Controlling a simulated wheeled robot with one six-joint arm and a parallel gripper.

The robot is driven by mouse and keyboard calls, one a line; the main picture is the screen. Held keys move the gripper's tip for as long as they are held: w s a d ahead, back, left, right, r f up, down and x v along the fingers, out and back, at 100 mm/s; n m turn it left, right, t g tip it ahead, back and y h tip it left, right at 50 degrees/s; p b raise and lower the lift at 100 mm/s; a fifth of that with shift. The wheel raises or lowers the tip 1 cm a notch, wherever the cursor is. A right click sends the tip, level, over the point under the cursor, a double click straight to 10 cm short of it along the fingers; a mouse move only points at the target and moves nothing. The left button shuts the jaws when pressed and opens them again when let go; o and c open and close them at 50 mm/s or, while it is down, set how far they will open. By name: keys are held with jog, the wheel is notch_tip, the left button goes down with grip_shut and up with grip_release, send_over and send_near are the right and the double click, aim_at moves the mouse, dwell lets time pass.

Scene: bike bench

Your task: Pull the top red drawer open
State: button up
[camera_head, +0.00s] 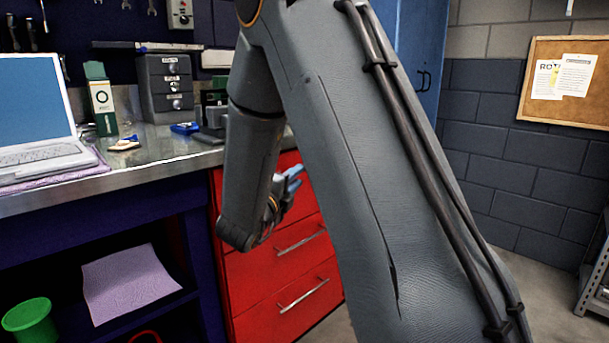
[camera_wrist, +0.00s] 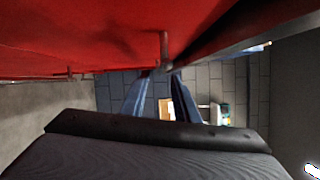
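The red drawer cabinet (camera_head: 253,270) stands under the workbench. In the camera_head view my arm hides much of the top red drawer (camera_head: 312,197), including its handle. My gripper (camera_head: 293,177) is beside that drawer's front, its blue fingers partly hidden by my wrist. In the camera_wrist view a red drawer front (camera_wrist: 90,35) fills the top. A grey handle post (camera_wrist: 163,48) comes down from it, its end right at the blue fingertips of my gripper (camera_wrist: 163,75). The fingers stand a little apart there; I cannot tell whether they press on the handle. The drawer looks shut.
Two lower drawers have bar handles (camera_head: 300,241). The bench top (camera_head: 150,160) holds a laptop (camera_head: 40,115) and a small grey drawer box (camera_head: 166,85). A green container (camera_head: 30,320) is on the shelf at left. Floor shows at right, before the brick wall.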

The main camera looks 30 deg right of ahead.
jog(key=x, duration=0.7)
jog(key=shift+b, duration=0.35)
jog(key=shift+c, duration=0.3)
grip_shut()
